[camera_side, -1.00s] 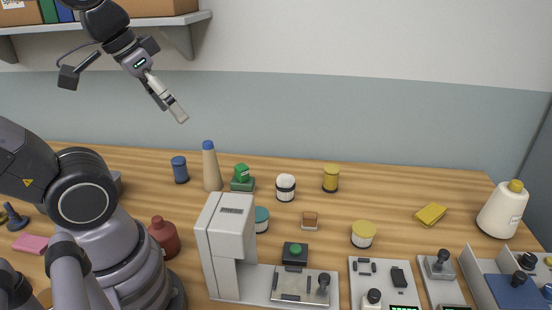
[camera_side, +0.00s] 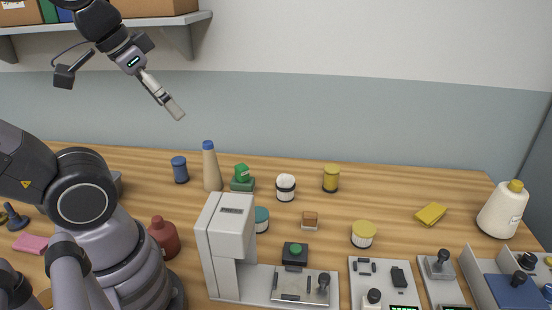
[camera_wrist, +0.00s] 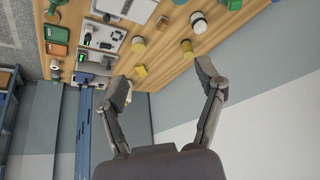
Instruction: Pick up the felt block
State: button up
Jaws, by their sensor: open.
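I cannot tell for sure which piece is the felt block. In the side view, block-shaped pieces are a yellow block (camera_side: 431,215) on the right of the table, a small brown block (camera_side: 310,219) near the middle, and a pink block (camera_side: 31,243) at the far left. A green block (camera_side: 242,171) sits on a green base behind the grey-white machine. My gripper (camera_side: 177,110) is high above the back left of the table, apart from all of them. In the wrist view my gripper (camera_wrist: 164,84) has its fingers spread wide with nothing between them.
The grey-white machine (camera_side: 226,240) stands at the front middle. A shelf (camera_side: 140,22) hangs at upper left.

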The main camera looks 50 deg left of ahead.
dwell(0.3)
jog(key=w+f+m+g+y, duration=0.4)
jog(key=w+f+m+y, duration=0.6)
jog(key=w+f+m, duration=0.6)
jog(key=w+d+f+m+t+y, duration=0.1)
jog(key=w+d+f+m+t, duration=0.4)
jog(key=f, duration=0.4)
jog(key=m+t+h, duration=0.1)
jog(key=m+t, duration=0.2)
jog(key=m, duration=0.3)
send_near(310, 222)
jog(key=shift+s+d+r, duration=0.5)
jog(key=shift+s+r, duration=0.25)
jog(key=shift+r, duration=0.1)
jog(key=shift+w+f+h, duration=0.15)
jog(key=shift+f+h, duration=0.15)
jog(key=shift+f, duration=0.05)
jog(key=x, duration=1.3)
jog(key=shift+a, duration=0.25)
jog(key=c, duration=1.1)
